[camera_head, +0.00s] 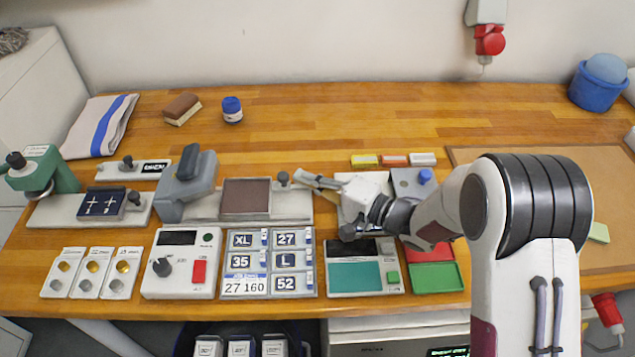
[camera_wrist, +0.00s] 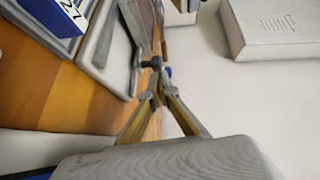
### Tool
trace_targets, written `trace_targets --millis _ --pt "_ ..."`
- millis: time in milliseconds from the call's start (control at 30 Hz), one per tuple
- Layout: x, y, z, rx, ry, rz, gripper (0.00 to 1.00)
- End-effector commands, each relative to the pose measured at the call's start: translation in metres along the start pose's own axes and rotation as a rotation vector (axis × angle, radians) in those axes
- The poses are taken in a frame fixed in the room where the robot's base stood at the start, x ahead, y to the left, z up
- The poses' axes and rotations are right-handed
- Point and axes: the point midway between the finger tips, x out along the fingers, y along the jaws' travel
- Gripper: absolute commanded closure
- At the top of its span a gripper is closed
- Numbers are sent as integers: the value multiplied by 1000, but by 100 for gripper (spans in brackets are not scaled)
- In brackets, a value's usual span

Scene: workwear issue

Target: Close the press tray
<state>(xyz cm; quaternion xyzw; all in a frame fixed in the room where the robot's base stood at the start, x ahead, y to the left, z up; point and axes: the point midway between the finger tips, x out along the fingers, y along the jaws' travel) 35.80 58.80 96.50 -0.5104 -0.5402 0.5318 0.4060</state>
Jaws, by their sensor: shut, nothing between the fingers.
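The grey press (camera_head: 188,182) stands left of centre in the head view. Its tray, with a brown pad (camera_head: 246,197), is out to the right of the press head. A dark knob (camera_head: 283,178) sits at the tray's right end and also shows in the wrist view (camera_wrist: 152,63). My gripper (camera_head: 299,175) is shut and empty, just right of the knob. In the wrist view its fingertips (camera_wrist: 158,93) meet just short of the knob. I cannot tell whether they touch it.
A panel of number and size tiles (camera_head: 266,262) lies in front of the tray. A control box (camera_head: 181,262) is front left. A smaller green press (camera_head: 42,172) stands far left. Yellow, red and white blocks (camera_head: 393,160) lie behind my arm. The back of the bench is mostly clear.

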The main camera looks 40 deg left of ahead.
Motion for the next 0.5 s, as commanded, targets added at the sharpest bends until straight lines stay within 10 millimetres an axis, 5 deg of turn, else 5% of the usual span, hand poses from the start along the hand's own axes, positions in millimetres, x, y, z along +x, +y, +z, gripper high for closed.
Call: trace_targets --millis 500 --pt "7 0 0 1 0 0 100"
